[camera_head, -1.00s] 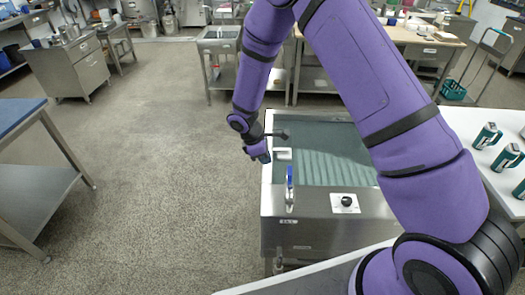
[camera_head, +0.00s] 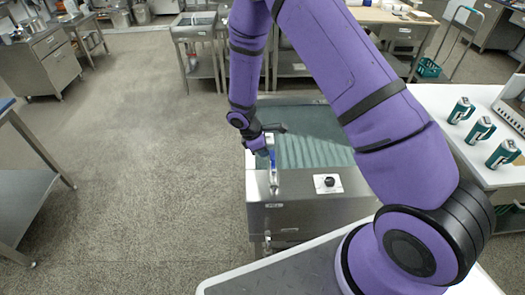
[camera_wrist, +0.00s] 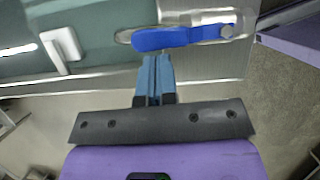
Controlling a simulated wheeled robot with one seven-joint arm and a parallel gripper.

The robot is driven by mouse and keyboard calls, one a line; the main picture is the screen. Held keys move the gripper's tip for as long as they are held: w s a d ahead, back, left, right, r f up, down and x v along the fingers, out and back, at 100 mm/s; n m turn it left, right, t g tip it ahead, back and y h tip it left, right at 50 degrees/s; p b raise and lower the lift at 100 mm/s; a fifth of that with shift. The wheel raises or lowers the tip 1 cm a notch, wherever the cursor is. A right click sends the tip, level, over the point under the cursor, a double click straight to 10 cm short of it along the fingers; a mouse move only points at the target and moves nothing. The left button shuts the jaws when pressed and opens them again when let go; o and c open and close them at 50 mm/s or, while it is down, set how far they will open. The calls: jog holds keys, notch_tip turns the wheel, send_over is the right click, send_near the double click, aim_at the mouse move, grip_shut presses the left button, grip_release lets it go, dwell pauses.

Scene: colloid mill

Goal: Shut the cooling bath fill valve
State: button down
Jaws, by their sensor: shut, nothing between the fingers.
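The cooling bath (camera_head: 300,218) is a steel tank with greenish water, below and ahead of me in the head view. Its fill valve has a blue lever (camera_head: 273,172) on the left front rim. In the wrist view the blue lever (camera_wrist: 180,37) lies across the picture on a steel plate. My gripper (camera_head: 264,153) is over the bath's left rim, close to the lever. In the wrist view its blue fingers (camera_wrist: 155,62) are together and empty, tips just below the lever's edge. I cannot tell whether they touch it.
A black knob on a white plate (camera_head: 328,183) sits right of the lever. A white bracket (camera_wrist: 65,48) stands at the bath's edge. A white table with several green-and-white devices (camera_head: 480,130) is at right. Open floor (camera_head: 140,170) lies left.

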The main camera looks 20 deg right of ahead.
jog(key=shift+d+m+g, duration=0.3)
jog(key=shift+d+m, duration=0.25)
jog(key=shift+m, duration=0.45)
jog(key=shift+s+d+m+g+y, duration=0.1)
jog(key=shift+d+m+g+y, duration=0.25)
jog(key=shift+d+m, duration=0.65)
jog(key=s+d+m+g+y, duration=0.1)
jog(key=s+d+m+y, duration=0.3)
jog(key=m, duration=1)
jog(key=shift+s+d+g+y, duration=0.35)
jog(key=shift+s+d, duration=0.1)
jog(key=shift+s, duration=0.65)
jog(key=shift+s+m, duration=0.1)
jog(key=shift+m, duration=0.2)
